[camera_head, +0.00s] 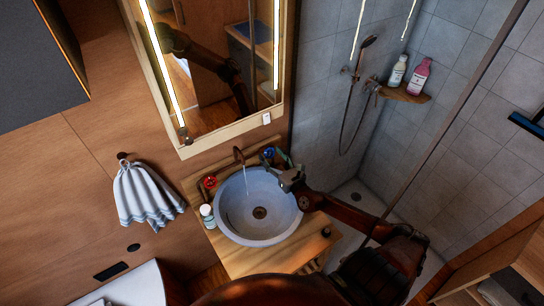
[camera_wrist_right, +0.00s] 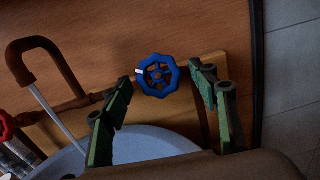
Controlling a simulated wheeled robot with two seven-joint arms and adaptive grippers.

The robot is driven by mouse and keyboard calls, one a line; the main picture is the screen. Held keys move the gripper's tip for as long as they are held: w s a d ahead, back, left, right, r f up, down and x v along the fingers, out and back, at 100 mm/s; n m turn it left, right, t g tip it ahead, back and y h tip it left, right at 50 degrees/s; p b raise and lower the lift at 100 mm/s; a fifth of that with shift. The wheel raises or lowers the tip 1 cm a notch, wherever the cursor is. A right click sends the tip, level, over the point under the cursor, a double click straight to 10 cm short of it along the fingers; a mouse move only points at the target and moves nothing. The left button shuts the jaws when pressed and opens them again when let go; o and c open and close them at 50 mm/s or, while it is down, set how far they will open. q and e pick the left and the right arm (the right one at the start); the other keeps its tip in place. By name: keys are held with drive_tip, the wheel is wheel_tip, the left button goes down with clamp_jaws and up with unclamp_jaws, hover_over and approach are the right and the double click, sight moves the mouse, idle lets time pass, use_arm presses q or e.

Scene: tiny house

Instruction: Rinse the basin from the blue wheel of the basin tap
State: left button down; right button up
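The round grey basin (camera_head: 232,222) stands on a wooden counter. The tap spout (camera_head: 239,156) rises behind it; it also shows in the right wrist view (camera_wrist_right: 35,45). A thin stream of water (camera_head: 246,182) runs from the spout into the basin. The blue wheel (camera_head: 268,152) is right of the spout and the red wheel (camera_head: 210,182) left of it. My right gripper (camera_head: 281,162) is at the blue wheel. In the right wrist view its fingers are apart, with the blue wheel (camera_wrist_right: 157,75) between and just beyond their tips; contact cannot be told. My left gripper is out of view.
A small bottle (camera_head: 207,215) stands left of the basin. A lit mirror (camera_head: 222,112) hangs above the tap, and a striped towel (camera_head: 145,193) hangs left. A glass shower edge (camera_head: 440,125) is right of my right arm.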

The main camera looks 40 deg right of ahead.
drive_tip(key=c, duration=1)
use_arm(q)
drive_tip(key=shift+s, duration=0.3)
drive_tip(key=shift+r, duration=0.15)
use_arm(e)
drive_tip(key=shift+m, duration=0.4)
